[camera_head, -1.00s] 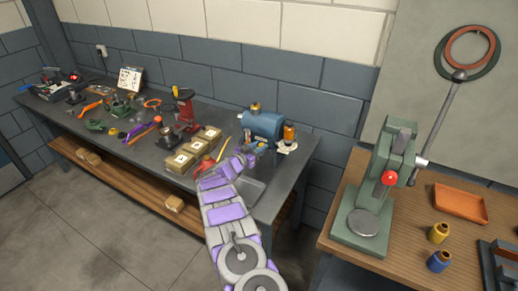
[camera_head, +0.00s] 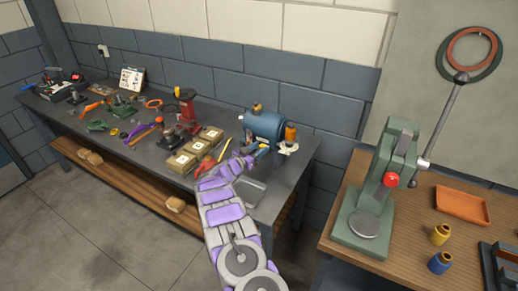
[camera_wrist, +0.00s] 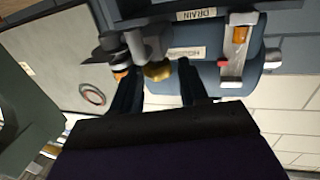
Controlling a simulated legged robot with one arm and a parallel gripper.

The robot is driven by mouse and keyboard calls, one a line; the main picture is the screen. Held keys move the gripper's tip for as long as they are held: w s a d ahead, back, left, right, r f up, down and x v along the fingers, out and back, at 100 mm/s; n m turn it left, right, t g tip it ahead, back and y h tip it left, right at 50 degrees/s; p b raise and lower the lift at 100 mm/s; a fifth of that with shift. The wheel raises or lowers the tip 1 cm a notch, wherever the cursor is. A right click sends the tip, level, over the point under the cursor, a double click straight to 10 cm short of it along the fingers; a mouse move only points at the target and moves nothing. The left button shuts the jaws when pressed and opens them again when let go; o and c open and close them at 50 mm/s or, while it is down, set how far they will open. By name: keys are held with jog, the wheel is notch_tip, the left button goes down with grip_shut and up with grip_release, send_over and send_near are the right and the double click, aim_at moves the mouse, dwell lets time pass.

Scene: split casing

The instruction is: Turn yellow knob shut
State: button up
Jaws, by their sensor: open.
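A blue tank-like casing (camera_head: 264,125) stands near the right end of the grey bench. A rounded yellow knob (camera_wrist: 158,71) shows there between my fingertips, beside a dark cylindrical fitting (camera_wrist: 150,40). My gripper (camera_wrist: 158,82) is open, with one dark finger on each side of the knob in the picture; I cannot tell whether either touches it. In the head view, my gripper (camera_head: 256,153) is at the casing's front, and the knob cannot be made out there.
An orange part (camera_head: 291,132) sits at the casing's right end. A shallow grey tray (camera_head: 252,190) lies in front. Cardboard boxes (camera_head: 195,147), a red stand (camera_head: 187,110) and loose tools crowd the bench to the left. A green press (camera_head: 375,190) stands on the right-hand table.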

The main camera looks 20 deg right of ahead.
jog(key=p+v, duration=0.1)
jog(key=v, duration=1.5)
jog(key=shift+a, duration=0.35)
